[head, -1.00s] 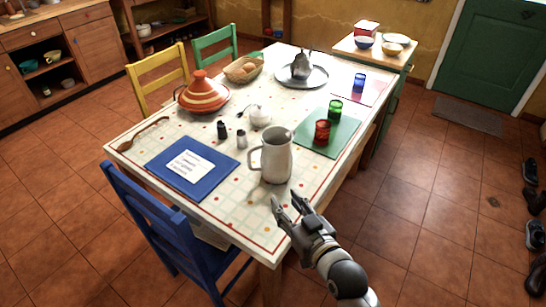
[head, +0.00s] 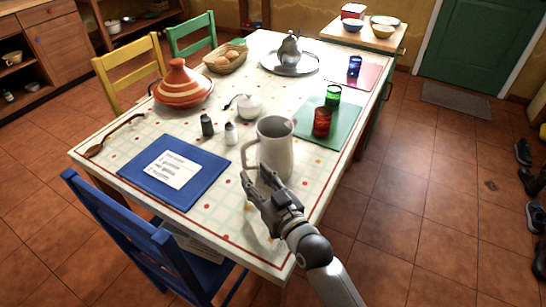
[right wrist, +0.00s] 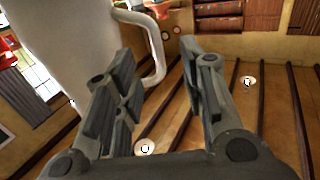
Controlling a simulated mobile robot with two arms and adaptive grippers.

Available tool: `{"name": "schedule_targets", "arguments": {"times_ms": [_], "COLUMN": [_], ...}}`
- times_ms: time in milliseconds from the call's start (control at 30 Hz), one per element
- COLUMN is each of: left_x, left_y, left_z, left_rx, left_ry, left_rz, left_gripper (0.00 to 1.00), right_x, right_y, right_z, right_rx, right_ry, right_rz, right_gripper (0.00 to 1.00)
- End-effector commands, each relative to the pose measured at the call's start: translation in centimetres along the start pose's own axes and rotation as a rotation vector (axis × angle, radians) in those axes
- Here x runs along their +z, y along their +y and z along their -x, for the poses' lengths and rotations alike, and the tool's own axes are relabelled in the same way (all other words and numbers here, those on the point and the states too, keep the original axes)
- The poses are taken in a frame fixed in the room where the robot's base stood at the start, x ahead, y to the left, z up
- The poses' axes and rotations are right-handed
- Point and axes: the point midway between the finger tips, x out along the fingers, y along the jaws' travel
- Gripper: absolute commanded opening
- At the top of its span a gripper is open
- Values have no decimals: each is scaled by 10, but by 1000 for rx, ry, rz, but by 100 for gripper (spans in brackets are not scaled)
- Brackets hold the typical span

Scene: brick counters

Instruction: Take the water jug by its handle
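The water jug (head: 276,145) is a pale grey-white pitcher, upright on the table near its front right part. Its handle (head: 247,158) faces left in the head view. My right gripper (head: 256,176) is open and empty, in front of the jug and close to the handle. In the right wrist view the jug's body (right wrist: 70,35) fills the upper left. The handle (right wrist: 157,50) shows between the two open fingers, towards their tips; I cannot tell whether they touch it. My left gripper is not in view.
The patterned table (head: 225,212) holds a blue mat (head: 150,185) with a paper. Dark and white shakers (head: 207,125) and a sugar bowl (head: 249,106) stand behind the jug's left side. A red glass (head: 321,122) is close to its right. A blue chair (head: 120,235) stands at front left.

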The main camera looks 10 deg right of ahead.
Motion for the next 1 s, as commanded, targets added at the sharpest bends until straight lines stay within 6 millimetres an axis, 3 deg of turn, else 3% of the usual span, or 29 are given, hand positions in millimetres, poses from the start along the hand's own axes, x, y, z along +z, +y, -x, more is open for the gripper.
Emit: {"name": "schedule_targets", "arguments": {"times_ms": [100, 333, 600, 933, 1000], "left_x": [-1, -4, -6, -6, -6], "left_y": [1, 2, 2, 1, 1], "left_z": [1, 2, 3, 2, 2], "left_rx": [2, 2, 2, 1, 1], "left_ry": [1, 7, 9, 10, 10], "left_rz": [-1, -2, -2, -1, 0], "left_gripper": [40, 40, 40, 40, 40], "right_x": [-1, -1, -2, -1, -1], "right_y": [0, 1, 3, 3, 3], "right_z": [-18, -36, -72, -79, -79], "right_rx": [0, 0, 0, 1, 1], "right_ry": [1, 0, 0, -1, -1], "right_rz": [-1, -2, -2, -1, -1], "right_gripper": [38, 38, 38, 38, 30]}}
